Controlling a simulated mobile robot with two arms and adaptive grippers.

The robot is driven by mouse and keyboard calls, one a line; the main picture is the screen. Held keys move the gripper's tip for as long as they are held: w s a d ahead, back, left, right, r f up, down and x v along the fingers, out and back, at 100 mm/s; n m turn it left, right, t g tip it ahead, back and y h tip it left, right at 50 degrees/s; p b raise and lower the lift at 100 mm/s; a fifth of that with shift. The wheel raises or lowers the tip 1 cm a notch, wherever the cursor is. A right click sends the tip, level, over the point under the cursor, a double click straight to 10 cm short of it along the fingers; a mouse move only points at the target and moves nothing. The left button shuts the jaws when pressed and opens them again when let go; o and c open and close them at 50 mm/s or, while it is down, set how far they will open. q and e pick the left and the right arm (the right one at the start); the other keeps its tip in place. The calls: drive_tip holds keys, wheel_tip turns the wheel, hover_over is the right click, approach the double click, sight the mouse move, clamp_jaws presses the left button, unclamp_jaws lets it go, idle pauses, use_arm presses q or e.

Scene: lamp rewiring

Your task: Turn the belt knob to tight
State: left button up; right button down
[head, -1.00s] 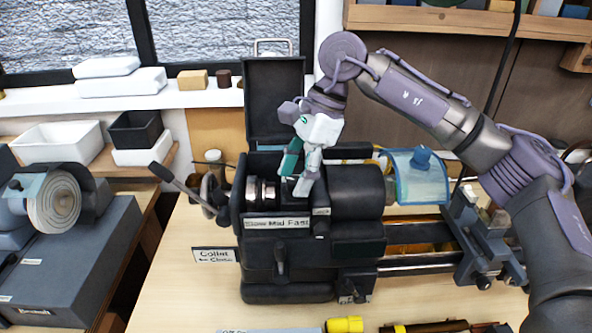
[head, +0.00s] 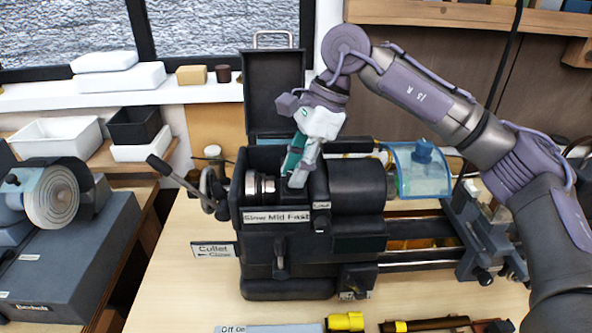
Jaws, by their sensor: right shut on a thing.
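The dark lathe (head: 290,265) stands on the bench with its headstock lid (head: 273,92) raised. My right gripper (head: 296,180) reaches down into the open headstock, just right of the shiny stepped pulley (head: 260,187). Its teal and pale fingers are shut on a dark part whose shape they mostly hide; I cannot tell whether it is the belt or a knob. Below it is a "Slow Mid Fast" label (head: 277,217). A small label (head: 321,204), seemingly "Loose", sits to its right beside a dark upright part (head: 318,183). My left gripper is not in view.
A handled lever (head: 160,168) sticks out to the left of the headstock, above a "Collet Close" sign (head: 213,250). A clear blue guard (head: 420,175) is to the right. A grinder (head: 55,195) stands at far left. Yellow-ended tools (head: 345,321) lie in front.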

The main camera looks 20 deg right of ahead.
drive_tip(key=shift+f+m+t+b, duration=0.2)
drive_tip(key=shift+m+t+b, duration=0.3)
drive_tip(key=shift+m+b, duration=0.7)
drive_tip(key=m+t+b, duration=0.1)
drive_tip(key=m+b, duration=0.1)
drive_tip(key=m, duration=0.1)
drive_tip(key=shift+s+m+b, duration=0.1)
drive_tip(key=shift+m+b, duration=0.2)
drive_tip(key=shift+b, duration=0.1)
drive_tip(key=m+b, duration=0.1)
drive_tip(key=m, duration=0.1)
drive_tip(key=m+t+h+b, duration=0.1)
drive_tip(key=m, duration=0.1)
drive_tip(key=shift+a+r+t+b, duration=0.1)
drive_tip(key=shift+r+t+b, duration=0.05)
drive_tip(key=shift+t+b, duration=0.15)
drive_tip(key=shift+r+m+t+h+b, duration=0.1)
drive_tip(key=shift+m+t+h+b, duration=0.35)
drive_tip(key=shift+m, duration=0.75)
drive_tip(key=c, duration=0.9)
unclamp_jaws()
drive_tip(key=shift+o, duration=0.2)
